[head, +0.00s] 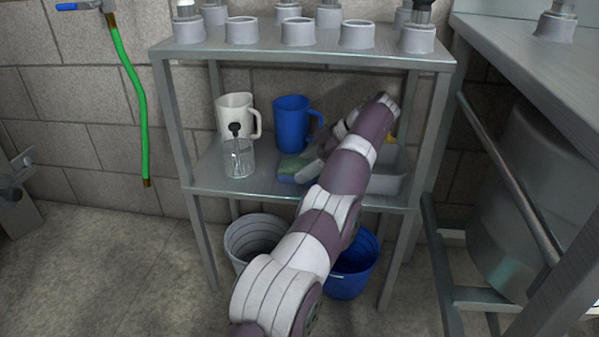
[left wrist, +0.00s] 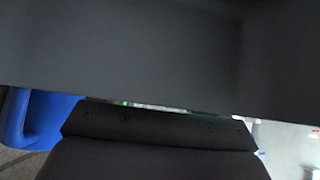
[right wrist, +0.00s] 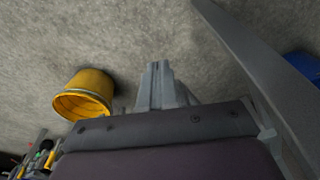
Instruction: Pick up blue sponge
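In the head view a small blue item (head: 290,179), which looks like the blue sponge, lies on the middle shelf with a green item (head: 292,165) at it. My left arm hides part of this spot. My left gripper (head: 314,168) is low over the shelf, right beside these items. Its fingers are too hidden to tell open from shut, or whether they touch the sponge. The left wrist view is mostly blocked by a dark surface. My right gripper (right wrist: 158,85) shows in the right wrist view with its fingers together and nothing between them.
A blue jug (head: 291,122), a white jug (head: 236,108) and a glass vessel (head: 239,158) stand on the shelf left of my arm. A grey tray (head: 392,183) is to its right. The top shelf (head: 270,53) hangs above. Buckets stand below. A yellow bucket (right wrist: 84,95) is near my right gripper.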

